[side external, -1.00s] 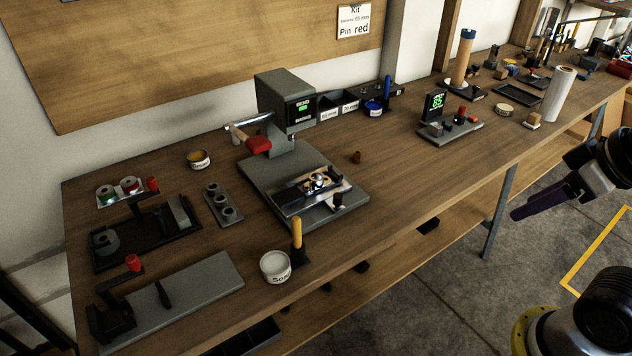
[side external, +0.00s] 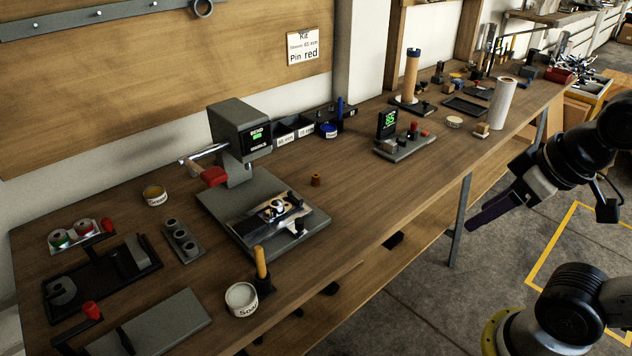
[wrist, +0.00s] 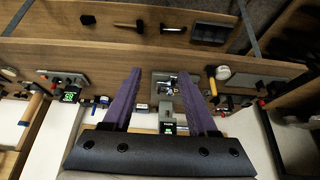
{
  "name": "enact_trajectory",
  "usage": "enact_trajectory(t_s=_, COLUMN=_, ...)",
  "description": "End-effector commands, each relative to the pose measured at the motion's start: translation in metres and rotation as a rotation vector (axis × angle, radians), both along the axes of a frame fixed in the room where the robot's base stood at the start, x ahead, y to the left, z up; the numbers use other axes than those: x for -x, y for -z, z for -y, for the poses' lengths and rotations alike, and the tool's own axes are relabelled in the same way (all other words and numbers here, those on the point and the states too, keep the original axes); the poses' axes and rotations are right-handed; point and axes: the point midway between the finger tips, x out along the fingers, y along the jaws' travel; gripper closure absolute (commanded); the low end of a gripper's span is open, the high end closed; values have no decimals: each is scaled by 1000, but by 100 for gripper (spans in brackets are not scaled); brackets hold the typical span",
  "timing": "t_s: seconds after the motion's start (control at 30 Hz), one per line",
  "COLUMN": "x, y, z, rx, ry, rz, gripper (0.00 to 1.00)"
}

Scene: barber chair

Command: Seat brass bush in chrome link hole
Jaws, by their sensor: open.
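The brass bush (side external: 316,180) is a small brown-gold piece standing on the wooden bench, just right of the grey press. The chrome link (side external: 270,211) appears as shiny metal in the fixture on the press bed; its hole cannot be made out. My gripper (side external: 478,221) has long purple fingers and is off the bench's front edge, far right of the bush and link. In the wrist view my gripper (wrist: 162,73) is open, its fingers apart with nothing held. The press bed and bright metal show between them there; I cannot pick out the bush.
The press (side external: 238,135) with a red-ended lever rises behind the fixture. A Soap tin (side external: 241,298) and an orange-handled tool (side external: 261,263) stand in front. A gauge stand with a green display (side external: 388,122) is to the right. The bench between bush and front edge is clear.

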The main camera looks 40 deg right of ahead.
Motion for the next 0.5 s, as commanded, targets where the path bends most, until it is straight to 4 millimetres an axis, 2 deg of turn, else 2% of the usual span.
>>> enact_trajectory(t_s=0.33, x=-1, y=-1, z=0, rx=-7, ry=12, rz=6, gripper=36)
enact_trajectory(t_s=0.43, x=-14, y=-21, z=1, rx=-13, ry=33, rz=70, gripper=36)
enact_trajectory(t_s=0.5, x=-30, y=-40, z=2, rx=-17, ry=45, rz=111, gripper=36)
